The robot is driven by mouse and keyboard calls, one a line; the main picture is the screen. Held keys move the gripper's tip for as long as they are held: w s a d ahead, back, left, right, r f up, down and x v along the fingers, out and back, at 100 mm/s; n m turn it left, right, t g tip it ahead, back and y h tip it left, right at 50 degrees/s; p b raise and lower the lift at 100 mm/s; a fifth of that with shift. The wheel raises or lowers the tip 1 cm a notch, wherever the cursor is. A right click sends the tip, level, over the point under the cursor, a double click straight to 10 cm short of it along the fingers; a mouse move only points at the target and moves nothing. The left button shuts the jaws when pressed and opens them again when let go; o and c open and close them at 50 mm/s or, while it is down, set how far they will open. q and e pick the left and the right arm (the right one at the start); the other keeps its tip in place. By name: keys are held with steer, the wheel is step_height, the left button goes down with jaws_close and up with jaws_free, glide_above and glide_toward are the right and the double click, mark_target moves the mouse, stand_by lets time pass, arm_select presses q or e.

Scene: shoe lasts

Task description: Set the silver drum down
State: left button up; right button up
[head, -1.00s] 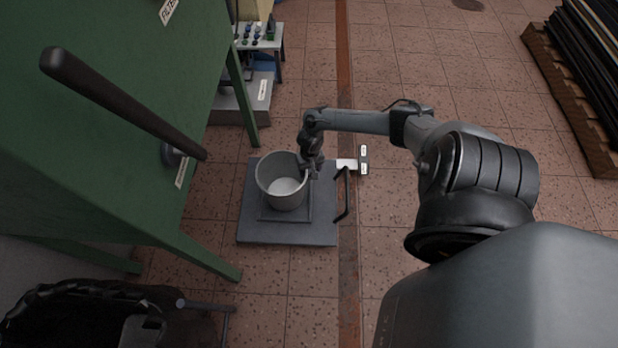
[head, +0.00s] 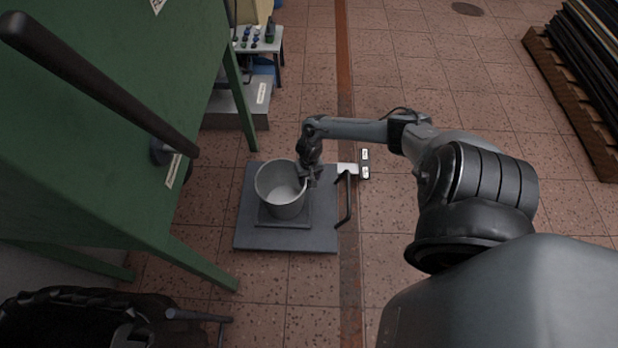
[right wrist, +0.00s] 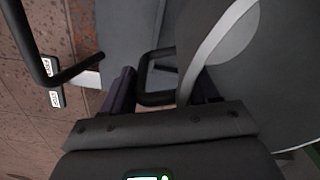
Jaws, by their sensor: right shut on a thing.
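The silver drum (head: 270,205) is an open grey metal pot, upright, over a dark square frame (head: 262,221) on a flat grey platform (head: 250,238). I cannot tell whether its bottom touches the frame. My left gripper is not in view.
A black bent bar (head: 347,198) and a pale bracket with labels (head: 349,168) stand at the platform's right edge. A green table (head: 110,140) with a dark lever rises at left. A stack of dark sheets (head: 590,60) lies far right.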

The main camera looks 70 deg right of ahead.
steer(key=o, duration=1.2)
steer(key=shift+f, duration=0.1)
steer(key=shift+c, duration=0.2)
steer(key=o, duration=0.4)
steer(key=shift+o, duration=0.2)
step_height(320, 180, up, 12)
steer(key=p, duration=1)
steer(key=shift+f, duration=0.1)
steer(key=w+a+r+n+t, duration=0.15)
steer(key=a+n, duration=0.25)
steer(key=a, duration=0.8)
steer(key=w+a+r+n+t, duration=0.15)
steer(key=a+n, duration=0.25)
steer(key=a, duration=0.7)
steer(key=s+a+r+n, duration=0.2)
steer(key=s+a+r, duration=0.1)
steer(key=r, duration=0.6)
steer(key=s+a+r+n, duration=0.2)
steer(key=s+a+r, duration=0.2)
steer(key=r, duration=0.5)
steer(key=shift+s+a+r+t, duration=0.2)
steer(key=shift+s+a+t, duration=0.1)
steer(key=shift+a, duration=0.7)
